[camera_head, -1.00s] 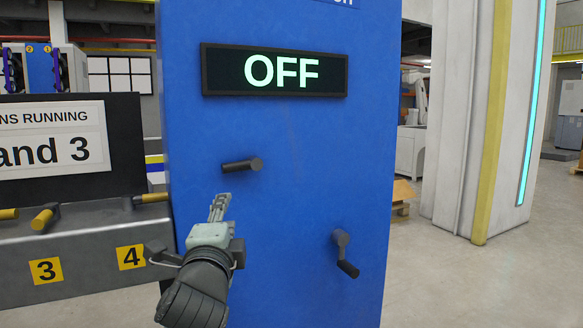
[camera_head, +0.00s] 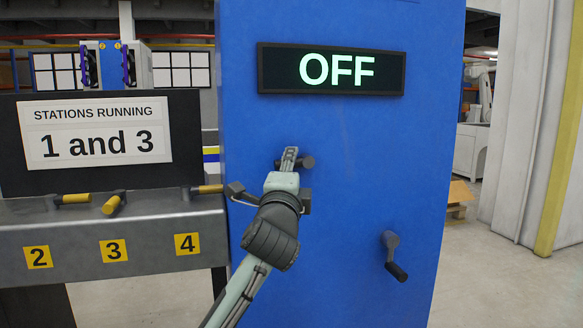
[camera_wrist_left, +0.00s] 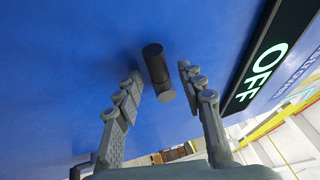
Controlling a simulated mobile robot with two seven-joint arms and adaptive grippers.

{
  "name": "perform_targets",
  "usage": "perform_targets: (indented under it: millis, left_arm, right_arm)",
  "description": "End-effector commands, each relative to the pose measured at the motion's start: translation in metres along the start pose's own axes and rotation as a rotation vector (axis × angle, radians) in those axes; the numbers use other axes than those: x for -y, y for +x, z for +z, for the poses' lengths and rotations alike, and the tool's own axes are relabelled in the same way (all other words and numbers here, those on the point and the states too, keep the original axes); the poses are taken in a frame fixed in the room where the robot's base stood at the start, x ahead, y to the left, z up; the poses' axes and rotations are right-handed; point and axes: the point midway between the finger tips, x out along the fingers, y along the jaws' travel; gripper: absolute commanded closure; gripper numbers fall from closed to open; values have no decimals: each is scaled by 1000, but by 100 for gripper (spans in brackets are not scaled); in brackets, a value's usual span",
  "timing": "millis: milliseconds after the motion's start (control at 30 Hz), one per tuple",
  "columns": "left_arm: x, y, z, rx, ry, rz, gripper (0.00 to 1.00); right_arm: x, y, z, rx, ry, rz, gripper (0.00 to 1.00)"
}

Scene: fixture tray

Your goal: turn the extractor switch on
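The blue cabinet (camera_head: 345,215) carries a dark display (camera_head: 332,70) reading OFF; the display also shows in the left wrist view (camera_wrist_left: 262,68). Below it is a dark upper lever (camera_head: 308,162), partly hidden behind my left gripper (camera_head: 290,152). In the left wrist view, this lever (camera_wrist_left: 157,72) lies between the two separated fingertips of my left gripper (camera_wrist_left: 160,75), with gaps on both sides. That gripper is open. A second dark lever (camera_head: 394,257) sits lower right on the cabinet, pointing down and right. My right gripper is not in view.
Left of the cabinet is a grey bench (camera_head: 150,236) with yellow-handled levers (camera_head: 115,204) and number labels. Above it a sign (camera_head: 98,132) reads "STATIONS RUNNING 1 and 3". Open floor (camera_head: 500,285) lies to the right, before a pale column (camera_head: 535,130).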

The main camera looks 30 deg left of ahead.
Motion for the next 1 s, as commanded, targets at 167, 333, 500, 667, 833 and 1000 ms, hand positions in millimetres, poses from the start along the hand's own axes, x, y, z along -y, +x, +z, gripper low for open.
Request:
perform_targets:
  millis: [167,333,500,667,833,1000]
  left_arm:
    - [0,0,0,0,0,0,64]
    - [0,0,0,0,0,0,86]
    - [0,0,0,0,0,0,100]
    - [0,0,0,0,0,0,100]
    - [-1,0,0,1,-2,0,100]
    - [-4,2,5,5,-21,-7,100]
  right_arm:
    - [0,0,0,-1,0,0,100]
    - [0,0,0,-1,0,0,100]
    - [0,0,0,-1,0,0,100]
    - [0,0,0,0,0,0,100]
    - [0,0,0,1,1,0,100]
    - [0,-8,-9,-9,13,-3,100]
